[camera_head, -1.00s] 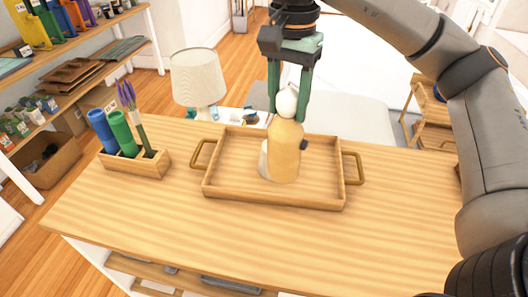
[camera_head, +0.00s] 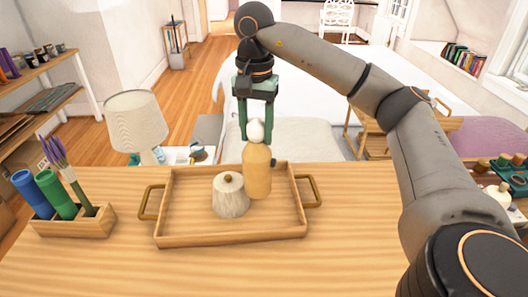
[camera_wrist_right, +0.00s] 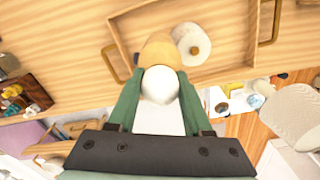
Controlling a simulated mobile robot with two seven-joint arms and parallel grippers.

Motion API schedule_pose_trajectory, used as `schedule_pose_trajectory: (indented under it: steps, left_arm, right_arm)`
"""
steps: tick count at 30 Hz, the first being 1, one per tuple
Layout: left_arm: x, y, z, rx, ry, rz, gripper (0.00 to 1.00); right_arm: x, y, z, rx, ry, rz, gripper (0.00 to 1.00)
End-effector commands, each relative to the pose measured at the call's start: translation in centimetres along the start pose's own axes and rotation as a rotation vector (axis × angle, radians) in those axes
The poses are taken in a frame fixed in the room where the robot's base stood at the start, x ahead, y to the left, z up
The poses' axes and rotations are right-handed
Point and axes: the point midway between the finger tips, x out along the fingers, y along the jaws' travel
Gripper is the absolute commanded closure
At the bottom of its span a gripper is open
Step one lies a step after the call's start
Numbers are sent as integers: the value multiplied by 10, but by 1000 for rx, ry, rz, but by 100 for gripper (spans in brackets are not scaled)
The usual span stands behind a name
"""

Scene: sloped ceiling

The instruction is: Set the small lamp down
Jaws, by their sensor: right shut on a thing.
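The small lamp (camera_head: 257,172) has a tan, bottle-shaped body, a white rounded top and a small dark knob on its side. My right gripper (camera_head: 256,132) comes down from above and is shut on the white top, and the lamp is upright. In the head view the lamp shows in front of the back right part of the wooden tray (camera_head: 232,238). I cannot tell whether its base touches the tray. In the right wrist view the gripper (camera_wrist_right: 158,88) and lamp (camera_wrist_right: 160,48) show near the tray's long edge. My left gripper is not in view.
A pale lidded jar (camera_head: 230,196) stands in the tray, left of the lamp. The tray has brass handles. A wooden holder (camera_head: 75,222) with blue and green cylinders and purple flowers stands at left. A shaded lamp (camera_head: 137,122) stands behind the table. The table front is clear.

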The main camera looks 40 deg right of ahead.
Motion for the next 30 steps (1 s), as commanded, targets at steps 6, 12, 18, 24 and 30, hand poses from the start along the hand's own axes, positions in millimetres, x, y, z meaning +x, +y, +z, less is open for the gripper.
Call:
schedule_pose_trajectory:
  steps: [6,12,18,24,30]
  left_arm:
    - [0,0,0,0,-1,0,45]
    - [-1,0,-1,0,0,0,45]
    - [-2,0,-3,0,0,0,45]
    - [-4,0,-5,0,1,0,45]
    - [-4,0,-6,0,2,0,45]
  right_arm:
    - [19,4,-17,1,1,-3,100]
    - [29,5,-24,2,-1,-3,100]
    - [49,8,-34,0,1,-1,100]
    - [68,8,-34,1,1,-3,100]
    - [71,8,-34,1,1,-4,100]
